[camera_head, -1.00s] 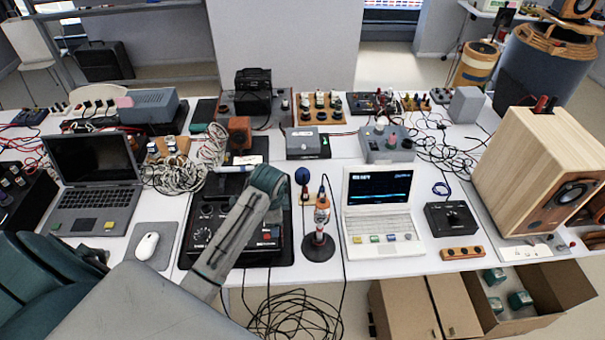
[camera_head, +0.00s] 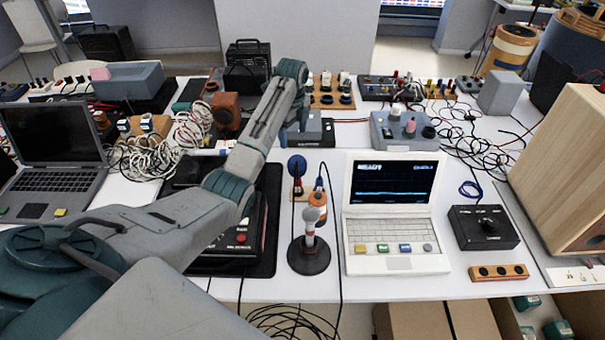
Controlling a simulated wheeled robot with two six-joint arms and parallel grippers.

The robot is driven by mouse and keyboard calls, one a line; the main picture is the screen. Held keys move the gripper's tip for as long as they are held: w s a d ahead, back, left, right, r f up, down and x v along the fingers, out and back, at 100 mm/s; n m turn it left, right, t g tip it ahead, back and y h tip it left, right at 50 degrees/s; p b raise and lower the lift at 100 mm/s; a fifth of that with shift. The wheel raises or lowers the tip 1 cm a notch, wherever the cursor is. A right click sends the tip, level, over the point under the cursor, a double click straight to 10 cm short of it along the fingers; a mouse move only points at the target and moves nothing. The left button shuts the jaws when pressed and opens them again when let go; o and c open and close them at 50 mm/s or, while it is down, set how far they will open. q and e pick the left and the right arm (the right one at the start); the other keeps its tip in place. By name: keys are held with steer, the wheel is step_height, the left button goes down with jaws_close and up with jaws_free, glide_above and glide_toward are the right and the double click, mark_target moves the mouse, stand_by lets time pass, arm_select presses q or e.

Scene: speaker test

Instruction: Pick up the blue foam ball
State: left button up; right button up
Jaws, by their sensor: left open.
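The dark blue foam ball (camera_head: 297,166) sits upright on a small orange-brown stand (camera_head: 305,189) at the middle of the table, behind the round-based microphone stand (camera_head: 309,255). My left arm reaches in from the left, over the black control unit, and bends down beyond the ball. My left gripper (camera_head: 293,136) is open, small and partly hidden by its own arm. It appears above and behind the ball in the picture, apart from it, in front of the grey box (camera_head: 315,128). My right gripper is not in view.
A white laptop (camera_head: 396,232) stands right of the ball, and a black knob box (camera_head: 484,228) lies farther right. A bundle of white cable (camera_head: 150,155) lies left of my arm. A wooden speaker (camera_head: 562,165) stands at the right edge. Thin cables run near the ball.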

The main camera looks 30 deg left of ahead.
mark_target(296, 158)
arm_select(q)
steer(key=shift+w+f+b, duration=0.2)
steer(key=shift+w+f, duration=0.05)
steer(key=shift+f, duration=0.25)
steer(key=shift+w+f+b, duration=0.15)
steer(key=shift+w+f, duration=0.05)
steer(key=shift+f, duration=0.25)
steer(key=shift+w+f, duration=0.2)
steer(key=shift+f, duration=0.35)
step_height(296, 158, down, 5)
steer(key=shift+s+r+p, duration=0.15)
steer(key=shift+r+p, duration=0.05)
steer(key=shift+p, duration=0.25)
steer(key=f, duration=0.1)
steer(key=f+p, duration=0.1)
steer(key=f, duration=0.1)
steer(key=s+f, duration=0.1)
steer(key=shift+d+f, duration=0.15)
steer(key=shift+d, duration=0.25)
steer(key=shift+w+f, duration=0.1)
steer(key=shift+f, duration=0.3)
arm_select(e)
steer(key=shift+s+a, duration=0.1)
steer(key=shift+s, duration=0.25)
arm_select(q)
steer(key=shift+c, duration=0.3)
